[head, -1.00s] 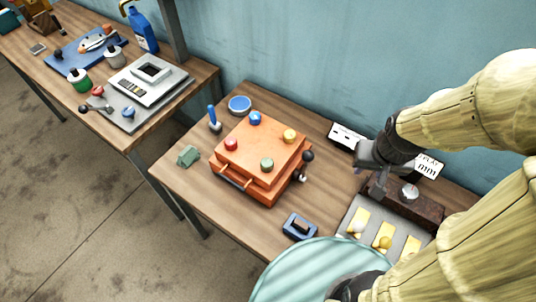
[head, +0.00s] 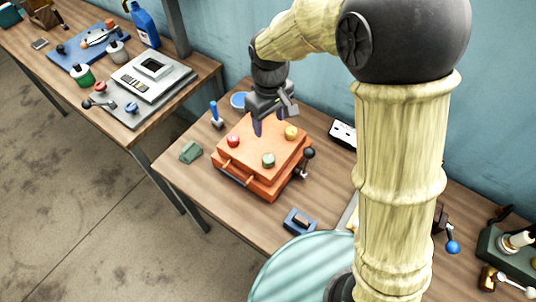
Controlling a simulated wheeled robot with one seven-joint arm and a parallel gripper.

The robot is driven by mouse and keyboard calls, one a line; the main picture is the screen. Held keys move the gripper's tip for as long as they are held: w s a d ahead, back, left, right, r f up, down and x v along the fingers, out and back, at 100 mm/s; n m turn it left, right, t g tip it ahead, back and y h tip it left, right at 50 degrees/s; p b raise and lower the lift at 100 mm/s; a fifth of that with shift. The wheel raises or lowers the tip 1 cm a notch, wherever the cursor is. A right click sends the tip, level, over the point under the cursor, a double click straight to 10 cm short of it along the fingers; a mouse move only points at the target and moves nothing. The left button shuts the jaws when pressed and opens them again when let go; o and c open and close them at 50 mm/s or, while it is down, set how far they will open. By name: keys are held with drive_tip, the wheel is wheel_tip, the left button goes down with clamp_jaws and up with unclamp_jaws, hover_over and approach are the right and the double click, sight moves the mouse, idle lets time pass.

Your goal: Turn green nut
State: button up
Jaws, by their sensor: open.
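The green nut (head: 268,160) sits on the near corner of the top of an orange box (head: 243,147). A red nut (head: 233,140) is on the box's left corner and a yellow nut (head: 291,132) on its right corner. My gripper (head: 258,128) is open and points down over the far part of the box, behind the green nut and apart from it. The gripper hides the far corner of the box top, where the blue nut was seen.
A black-knobbed lever (head: 308,153) juts from the box's right side. A dark blue block (head: 299,222) and a green block (head: 190,152) lie on the wooden table. A blue-handled tool (head: 215,114) stands at the back left. Bare table lies left of the dark blue block.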

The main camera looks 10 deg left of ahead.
sight(269, 158)
drive_tip(key=shift+a+f, duration=0.1)
drive_tip(key=shift+a, duration=0.05)
wheel_tip(269, 158, down, 17)
drive_tip(key=p, duration=0.4)
drive_tip(key=shift+f, duration=0.1)
idle(0.5)
drive_tip(key=c, duration=1)
